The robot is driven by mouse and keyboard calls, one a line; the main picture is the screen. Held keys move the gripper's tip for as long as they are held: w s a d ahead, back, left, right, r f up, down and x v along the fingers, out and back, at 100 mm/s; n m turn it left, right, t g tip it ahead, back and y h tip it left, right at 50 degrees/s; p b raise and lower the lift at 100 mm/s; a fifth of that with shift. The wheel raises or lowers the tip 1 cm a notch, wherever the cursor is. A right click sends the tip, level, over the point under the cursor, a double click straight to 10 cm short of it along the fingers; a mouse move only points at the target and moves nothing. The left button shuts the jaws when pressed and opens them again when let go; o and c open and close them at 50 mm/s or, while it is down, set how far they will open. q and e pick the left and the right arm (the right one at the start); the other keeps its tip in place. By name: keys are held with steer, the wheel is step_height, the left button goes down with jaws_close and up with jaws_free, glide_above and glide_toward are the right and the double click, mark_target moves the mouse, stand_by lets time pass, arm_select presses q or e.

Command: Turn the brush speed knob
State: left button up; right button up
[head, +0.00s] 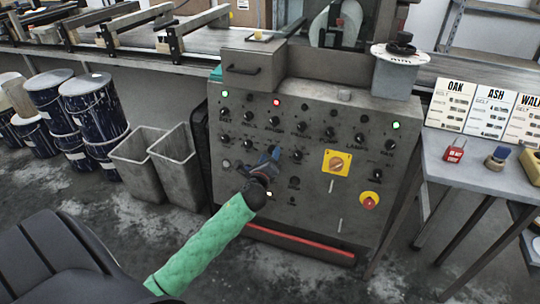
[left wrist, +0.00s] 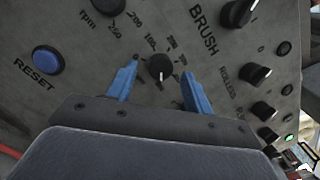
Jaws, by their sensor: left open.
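The grey control panel (head: 240,120) carries rows of black knobs. My left gripper (head: 272,158), with blue fingers, is at the panel's lower middle and hides what lies behind it. In the left wrist view a small round black knob (left wrist: 160,68) with a white pointer mark and a number scale sits between the open fingers of my left gripper (left wrist: 159,74), one finger on each side. Gaps show between knob and fingers; I cannot tell their depth. A "BRUSH" label (left wrist: 204,30) is printed at its upper right. My right gripper is not in view.
A blue RESET button (left wrist: 48,60) and a larger black knob (left wrist: 237,12) are nearby. A yellow-plated rotary switch (head: 336,163) and a red emergency stop (head: 369,201) are right of my gripper. A side table (head: 480,165) holds OAK, ASH and WAL cards.

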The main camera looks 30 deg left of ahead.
arm_select(q)
steer(key=shift+w+a, duration=0.2)
steer(key=shift+w, duration=0.3)
steer(key=c, duration=1)
steer(key=shift+o, duration=0.2)
